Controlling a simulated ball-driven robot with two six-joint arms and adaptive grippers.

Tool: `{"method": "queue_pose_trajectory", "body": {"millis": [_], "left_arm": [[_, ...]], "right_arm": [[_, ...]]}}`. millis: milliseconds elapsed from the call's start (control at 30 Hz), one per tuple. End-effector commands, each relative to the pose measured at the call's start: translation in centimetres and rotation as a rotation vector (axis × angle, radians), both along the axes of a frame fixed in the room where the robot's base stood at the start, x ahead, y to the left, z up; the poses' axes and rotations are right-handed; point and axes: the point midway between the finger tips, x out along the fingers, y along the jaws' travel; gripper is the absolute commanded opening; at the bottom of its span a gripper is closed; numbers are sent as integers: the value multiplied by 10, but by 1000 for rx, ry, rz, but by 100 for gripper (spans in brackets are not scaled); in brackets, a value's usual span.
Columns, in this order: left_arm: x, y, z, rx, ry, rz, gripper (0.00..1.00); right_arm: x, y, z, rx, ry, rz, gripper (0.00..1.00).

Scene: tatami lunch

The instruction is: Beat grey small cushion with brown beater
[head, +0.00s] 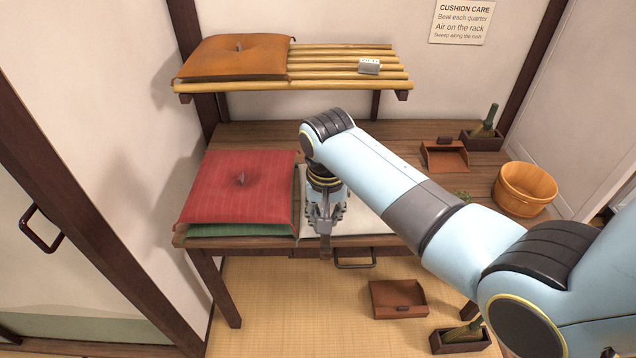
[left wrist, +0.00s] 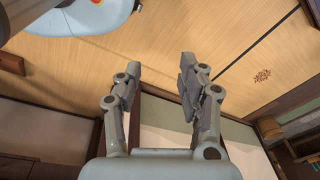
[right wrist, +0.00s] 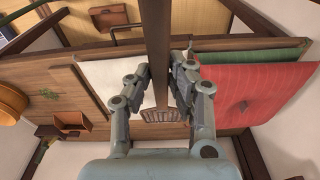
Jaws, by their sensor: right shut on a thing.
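My right gripper (head: 325,228) is over the front of the table, just right of a red cushion (head: 225,185). In the right wrist view (right wrist: 165,75) it is shut on a brown bar, apparently the handle of the beater (right wrist: 157,35). A slatted brown piece, seemingly its head, shows between and beyond the fingers. A pale flat surface (head: 370,215) lies below the gripper, partly hidden by the arm.
A green cushion (head: 245,230) lies under the red one. An orange cushion (head: 225,58) and a small grey block (head: 369,66) are on the bamboo rack (head: 340,75). A wooden tub (head: 524,190) and brown tray (head: 445,155) stand at right. A drawer-like tray (head: 398,298) is on the floor.

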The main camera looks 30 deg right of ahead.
Motion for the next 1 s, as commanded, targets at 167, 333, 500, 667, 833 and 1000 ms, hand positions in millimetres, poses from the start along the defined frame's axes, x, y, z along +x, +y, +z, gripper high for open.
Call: {"method": "queue_pose_trajectory", "body": {"millis": [167, 333, 500, 667, 833, 1000], "left_arm": [[-9, 0, 16, 0, 14, 1, 40], [-19, 0, 13, 1, 30, 1, 40], [-20, 0, 9, 0, 32, 1, 40], [-19, 0, -26, 1, 30, 1, 40], [-17, 0, -40, 0, 27, 1, 40], [-13, 0, -6, -1, 21, 1, 40]], "right_arm": [[0, 16, 12, 11, 17, -29, 0], [0, 17, 10, 11, 18, -31, 0], [0, 17, 5, 11, 18, -30, 0], [-1, 17, -47, 11, 20, -31, 0], [0, 16, -73, 11, 17, -30, 0], [0, 16, -40, 12, 16, -30, 0]]}}
